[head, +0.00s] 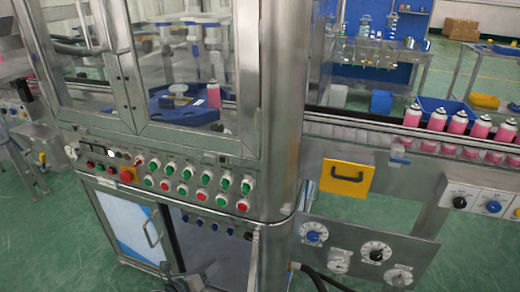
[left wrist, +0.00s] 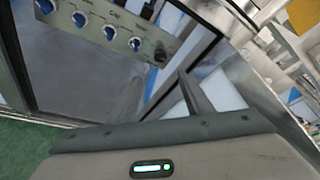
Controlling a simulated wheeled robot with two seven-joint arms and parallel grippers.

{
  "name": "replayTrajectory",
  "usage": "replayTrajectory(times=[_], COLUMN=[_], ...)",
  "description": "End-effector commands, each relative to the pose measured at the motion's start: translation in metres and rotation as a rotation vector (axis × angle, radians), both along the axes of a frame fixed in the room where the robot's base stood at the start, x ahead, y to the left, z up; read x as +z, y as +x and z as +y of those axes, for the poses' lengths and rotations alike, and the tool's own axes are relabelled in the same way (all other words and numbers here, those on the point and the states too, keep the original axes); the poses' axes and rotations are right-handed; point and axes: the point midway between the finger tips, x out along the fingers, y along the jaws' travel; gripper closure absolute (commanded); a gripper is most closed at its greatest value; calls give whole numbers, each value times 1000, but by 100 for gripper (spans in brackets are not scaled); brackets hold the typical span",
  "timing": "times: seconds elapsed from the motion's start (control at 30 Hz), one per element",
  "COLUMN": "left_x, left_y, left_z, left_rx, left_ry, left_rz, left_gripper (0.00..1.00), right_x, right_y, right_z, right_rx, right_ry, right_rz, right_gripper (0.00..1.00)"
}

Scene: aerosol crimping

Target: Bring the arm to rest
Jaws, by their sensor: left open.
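My left gripper (head: 176,282) shows as a dark shape at the bottom edge of the head view, in front of the machine's lower cabinet. It is open, and nothing shows between its fingers. Much of it is cut off by the picture edge. The left wrist view looks at the lower cabinet front with its row of blue knobs (left wrist: 110,32), close and tilted. My right gripper is not in view.
The steel crimping machine's button panel (head: 190,180) is above the gripper. A cabinet door handle (head: 154,228) sticks out nearby. Pink and white cans (head: 436,118) stand on the conveyor at right. Green floor (head: 60,240) is clear at lower left.

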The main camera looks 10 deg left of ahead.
Motion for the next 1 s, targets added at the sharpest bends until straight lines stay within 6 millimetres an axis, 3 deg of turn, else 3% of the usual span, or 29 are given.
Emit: replayTrajectory(times=[0.23,0.37,0.43,0.57,0.7,0.9,1.0], left_x=[-21,-56,-82,-137,-189,-243,-259], left_y=[-11,-32,-53,-106,-173,-272,-312], left_z=[-2,-2,-1,-1,-5,-20,-27], left_rx=[118,296,431,722,1022,1418,1570], left_ry=[-170,-411,-579,-905,-1196,-1526,-1639], left_rz=[109,265,372,574,742,899,939], left_gripper=[54,54,54,54,54,54,54], right_x=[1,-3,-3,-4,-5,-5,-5], right_y=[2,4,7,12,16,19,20], right_z=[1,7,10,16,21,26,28], right_rx=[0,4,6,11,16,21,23], right_ry=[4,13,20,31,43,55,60], right_rz=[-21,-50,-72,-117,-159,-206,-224], right_gripper=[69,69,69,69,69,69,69])
